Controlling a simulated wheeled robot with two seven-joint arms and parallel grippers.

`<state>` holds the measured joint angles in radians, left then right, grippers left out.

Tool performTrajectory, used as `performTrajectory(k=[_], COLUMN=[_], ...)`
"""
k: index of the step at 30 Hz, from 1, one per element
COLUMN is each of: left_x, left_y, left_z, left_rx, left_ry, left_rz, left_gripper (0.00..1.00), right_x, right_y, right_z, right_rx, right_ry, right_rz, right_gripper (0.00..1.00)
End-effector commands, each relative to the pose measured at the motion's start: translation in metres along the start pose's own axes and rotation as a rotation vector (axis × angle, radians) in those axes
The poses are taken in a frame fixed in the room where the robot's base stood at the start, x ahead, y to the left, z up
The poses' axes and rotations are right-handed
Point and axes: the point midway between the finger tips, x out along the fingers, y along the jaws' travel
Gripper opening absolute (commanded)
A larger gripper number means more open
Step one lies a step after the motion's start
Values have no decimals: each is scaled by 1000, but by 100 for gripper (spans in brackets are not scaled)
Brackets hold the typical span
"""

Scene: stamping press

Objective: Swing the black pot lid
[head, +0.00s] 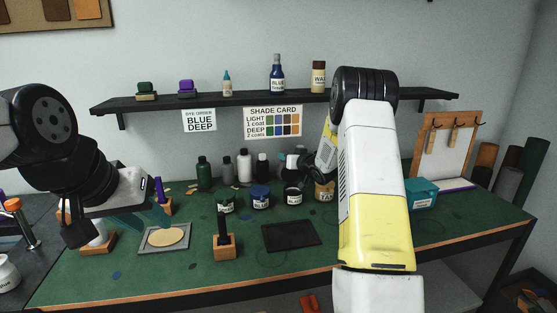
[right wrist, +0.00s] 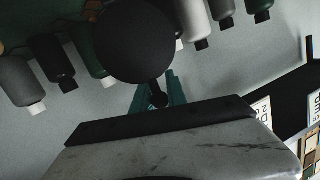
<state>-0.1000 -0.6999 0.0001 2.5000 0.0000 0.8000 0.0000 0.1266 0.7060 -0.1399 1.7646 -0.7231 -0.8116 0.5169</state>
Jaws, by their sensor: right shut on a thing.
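The black pot lid (right wrist: 146,42) is a large dark disc with a small knob in the right wrist view. My right gripper (right wrist: 158,92) is shut on the knob with its teal fingers. In the head view my right forearm hides most of that hand, and I cannot make out the lid clearly. A pot with a dark label (head: 293,196) stands below and left of the right hand; it looks like the black pot. My left gripper (head: 146,217) is open and empty above the grey tray (head: 150,249) with a tan round piece.
Blue (head: 261,198) and green (head: 225,203) pots stand left of the black pot, with several bottles (head: 244,167) behind. A tan pot (head: 325,191) and teal box (head: 422,193) are near my right arm.

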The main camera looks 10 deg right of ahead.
Motion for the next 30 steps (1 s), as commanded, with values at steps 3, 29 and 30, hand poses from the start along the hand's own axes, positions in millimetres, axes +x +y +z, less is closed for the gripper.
performTrajectory(k=[3, 29, 30], left_x=[0, 0, 0], left_y=[0, 0, 0], left_z=[0, 0, 0], left_rx=[0, 0, 0], left_ry=[0, 0, 0], left_rz=[0, 0, 0], left_gripper=[36, 36, 36], right_x=[1, -30, -38], right_y=[2, 2, 3], right_z=[6, 5, 4], right_rx=[3, 4, 4], right_ry=[-11, -9, -8], right_rz=[4, 5, 6], right_gripper=[0, 39, 39])
